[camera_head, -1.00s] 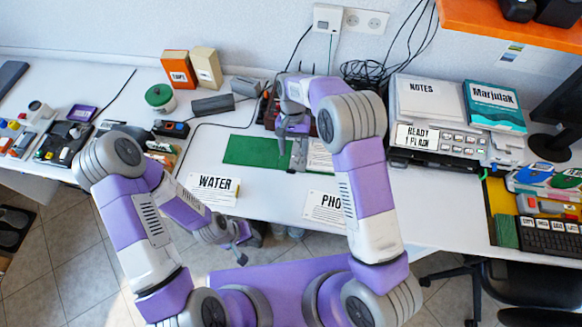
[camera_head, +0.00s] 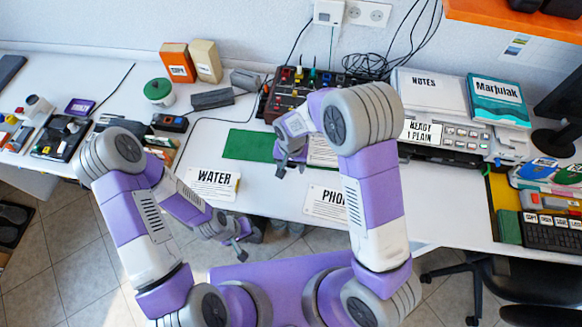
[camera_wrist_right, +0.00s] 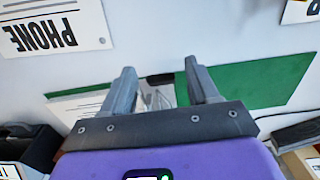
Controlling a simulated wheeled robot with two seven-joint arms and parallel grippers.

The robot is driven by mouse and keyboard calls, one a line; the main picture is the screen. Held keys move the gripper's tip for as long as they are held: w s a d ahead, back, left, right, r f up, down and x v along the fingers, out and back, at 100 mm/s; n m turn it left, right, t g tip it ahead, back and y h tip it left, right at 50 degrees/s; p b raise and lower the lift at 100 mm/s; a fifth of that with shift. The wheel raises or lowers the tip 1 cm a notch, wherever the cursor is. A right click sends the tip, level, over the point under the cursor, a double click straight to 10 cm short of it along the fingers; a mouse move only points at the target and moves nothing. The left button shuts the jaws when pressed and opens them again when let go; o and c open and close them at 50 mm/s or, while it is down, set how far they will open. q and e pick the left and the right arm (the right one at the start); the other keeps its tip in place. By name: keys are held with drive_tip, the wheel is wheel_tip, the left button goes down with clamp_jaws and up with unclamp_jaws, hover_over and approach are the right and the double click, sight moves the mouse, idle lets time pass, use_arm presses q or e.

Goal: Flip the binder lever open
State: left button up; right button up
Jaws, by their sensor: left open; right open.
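A green binder (camera_head: 248,145) lies open and flat on the white table, with a printed sheet (camera_head: 322,153) on its right part. In the right wrist view the green cover (camera_wrist_right: 262,82) shows at the right. A small black piece (camera_wrist_right: 160,79) and shiny metal (camera_wrist_right: 158,97) of what looks like the binder's mechanism show between my right fingers. Whether the lever is up or down I cannot tell. My right gripper (camera_head: 291,168) is open and empty over the binder's middle. My left gripper (camera_head: 240,253) is open and low in front of the table edge, away from the binder.
A WATER sheet (camera_head: 212,184) and a PHONE sheet (camera_head: 325,203) lie near the front edge. A dark control panel (camera_head: 290,92) stands behind the binder. A printer (camera_head: 450,142) stands to the right. A green-lidded jar (camera_head: 159,93) is at back left.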

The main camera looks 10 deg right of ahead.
use_arm(q)
drive_tip(key=shift+f, duration=0.1)
use_arm(e)
drive_tip(key=shift+f, duration=0.55)
